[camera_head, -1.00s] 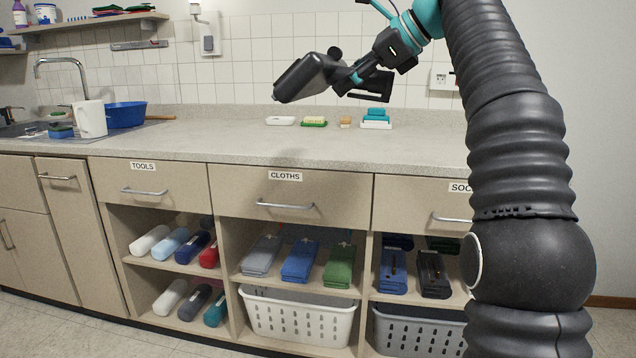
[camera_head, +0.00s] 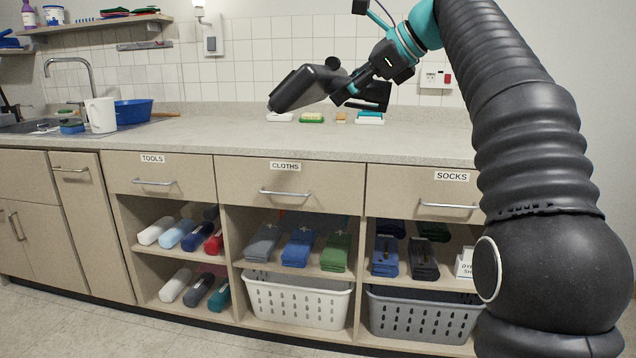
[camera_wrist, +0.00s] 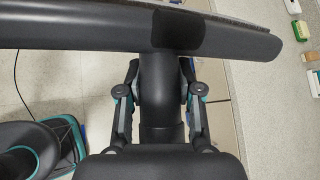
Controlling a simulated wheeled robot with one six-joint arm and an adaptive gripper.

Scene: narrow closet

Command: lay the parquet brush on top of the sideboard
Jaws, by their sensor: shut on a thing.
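The parquet brush (camera_head: 292,90) is dark, with a long rounded head, and is held in the air in the head view. In the wrist view its head (camera_wrist: 75,32) spans the top of the picture, with its neck between the fingers. My gripper (camera_head: 345,93) is shut on the neck; its two fingers also show in the wrist view (camera_wrist: 160,82). The sideboard is beige with a speckled grey top (camera_head: 240,142). In the head view the brush appears above the back part of that top; its exact height cannot be told.
Several soaps and small brushes (camera_head: 312,118) line the back of the top. A white jug (camera_head: 101,115) and blue basin (camera_head: 132,113) stand by the sink at left. The middle and front of the top are clear. Below are drawers, cloths and baskets (camera_head: 298,300).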

